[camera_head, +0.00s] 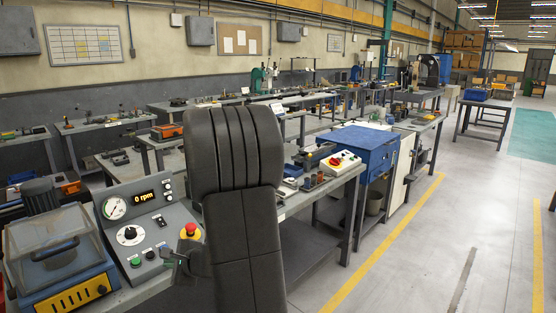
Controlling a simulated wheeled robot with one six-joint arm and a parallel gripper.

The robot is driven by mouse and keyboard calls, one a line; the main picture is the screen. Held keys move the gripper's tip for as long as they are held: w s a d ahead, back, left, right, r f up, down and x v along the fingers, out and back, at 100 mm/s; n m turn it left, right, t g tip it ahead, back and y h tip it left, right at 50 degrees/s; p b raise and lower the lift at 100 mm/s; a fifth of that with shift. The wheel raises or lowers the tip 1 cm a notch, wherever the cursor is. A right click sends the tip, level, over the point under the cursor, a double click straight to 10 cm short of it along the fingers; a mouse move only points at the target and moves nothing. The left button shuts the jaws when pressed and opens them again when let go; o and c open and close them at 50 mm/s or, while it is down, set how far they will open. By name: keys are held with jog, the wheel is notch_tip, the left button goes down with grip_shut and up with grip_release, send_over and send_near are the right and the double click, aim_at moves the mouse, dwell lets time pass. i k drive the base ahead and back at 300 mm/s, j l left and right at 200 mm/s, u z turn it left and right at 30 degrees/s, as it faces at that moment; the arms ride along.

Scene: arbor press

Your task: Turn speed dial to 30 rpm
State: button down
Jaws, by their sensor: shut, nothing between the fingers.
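The speed dial (130,235) is a black knob on a white round scale, on the sloped grey control panel (152,222) at the lower left. The display (144,198) above it reads 0 rpm in orange. The dial's scale marks are too small to read. My gripper (166,251) is small and dark at the panel's lower right edge, beside the red emergency button (190,230). It is shut and empty, to the right of the dial and apart from it. My dark arm hides part of it.
A round gauge (114,208) and small buttons share the panel. A clear-lidded machine with a blue base (68,290) stands to its left. The right aisle floor is clear.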

aim_at(130, 232)
jog(key=u, duration=0.8)
